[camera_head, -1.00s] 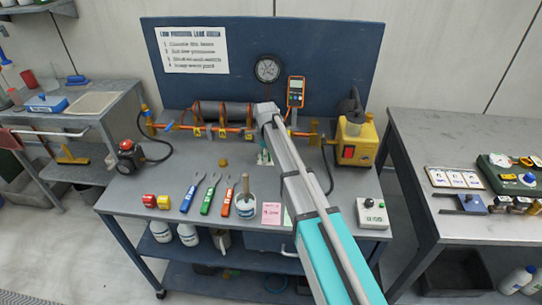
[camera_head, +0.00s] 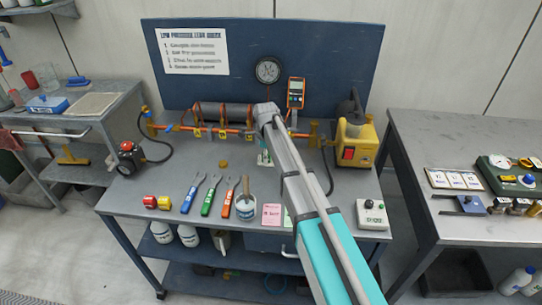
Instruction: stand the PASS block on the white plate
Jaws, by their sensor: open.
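I cannot read the word PASS on any block. A red block (camera_head: 150,202) and a yellow block (camera_head: 164,202) stand side by side at the left front of the middle bench. No white plate shows clearly on this bench; a pale edge beside the pink card is largely covered by my arm. My gripper (camera_head: 264,157) is small and partly hidden at the end of my arm, over the middle of the bench below the pipe. It is open, with nothing visibly held. The blocks are well to its left.
Blue, green and orange-handled wrenches (camera_head: 208,200), a pot (camera_head: 246,207) and a pink card (camera_head: 271,215) line the front. A copper pipe assembly (camera_head: 222,131) spans the back. A yellow pump (camera_head: 355,140) and control box (camera_head: 372,214) stand at right. The left-middle benchtop is fairly clear.

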